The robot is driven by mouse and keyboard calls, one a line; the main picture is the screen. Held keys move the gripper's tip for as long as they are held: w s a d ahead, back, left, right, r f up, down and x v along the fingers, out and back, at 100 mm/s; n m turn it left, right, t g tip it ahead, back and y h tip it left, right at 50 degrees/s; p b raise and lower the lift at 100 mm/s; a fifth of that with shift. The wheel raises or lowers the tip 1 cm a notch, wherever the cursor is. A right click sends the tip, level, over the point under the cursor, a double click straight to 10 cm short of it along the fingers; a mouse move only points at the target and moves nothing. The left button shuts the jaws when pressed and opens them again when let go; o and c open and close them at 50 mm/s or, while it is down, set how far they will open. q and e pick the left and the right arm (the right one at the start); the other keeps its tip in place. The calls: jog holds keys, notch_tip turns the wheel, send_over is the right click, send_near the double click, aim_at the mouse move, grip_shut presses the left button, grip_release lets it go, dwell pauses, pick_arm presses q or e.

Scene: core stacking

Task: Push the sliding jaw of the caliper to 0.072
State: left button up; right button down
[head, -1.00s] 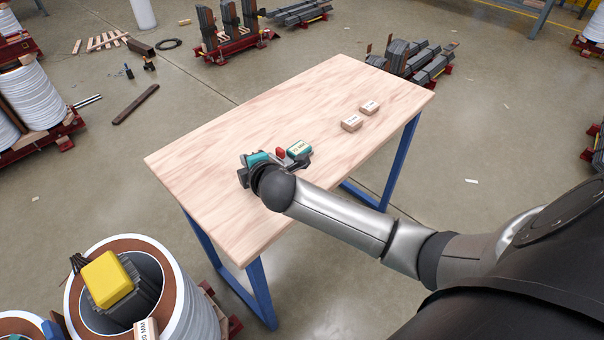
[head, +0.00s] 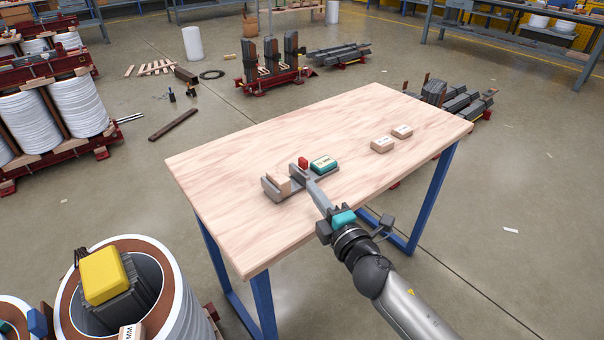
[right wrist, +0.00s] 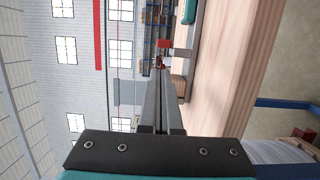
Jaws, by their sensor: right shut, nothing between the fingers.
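The caliper (head: 277,193) lies on the wooden table, a grey tool with a teal display (head: 323,164) at its right end. Its sliding jaw (head: 296,171) carries a red knob (head: 303,162). A wooden block (head: 281,182) sits in the caliper, left of the sliding jaw. My right gripper (head: 311,184) is shut and empty, its long fingers pointing at the caliper's near side by the sliding jaw; contact cannot be told. In the right wrist view the closed fingers (right wrist: 160,78) point toward the red knob (right wrist: 164,43). My left gripper is out of view.
Two labelled wooden blocks (head: 383,144) (head: 402,131) lie farther right on the table (head: 225,200). The table's left part and far side are clear. A large coil with a yellow block (head: 103,277) on top stands off the table's near left corner.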

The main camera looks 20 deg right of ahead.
aim_at(304, 175)
jog(key=w, duration=0.4)
jog(key=w+b, duration=0.1)
jog(key=shift+w+a, duration=0.3)
jog(key=shift+w, duration=0.1)
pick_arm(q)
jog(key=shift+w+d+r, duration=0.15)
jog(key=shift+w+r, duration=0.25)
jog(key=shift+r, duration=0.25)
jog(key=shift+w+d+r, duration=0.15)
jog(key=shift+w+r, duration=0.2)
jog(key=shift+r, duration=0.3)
pick_arm(e)
jog(key=shift+w+a, duration=0.1)
jog(key=shift+w, duration=0.85)
jog(key=shift+w+d, duration=0.2)
jog(key=shift+d, duration=0.4)
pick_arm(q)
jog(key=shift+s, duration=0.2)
pick_arm(e)
jog(key=shift+s, duration=0.15)
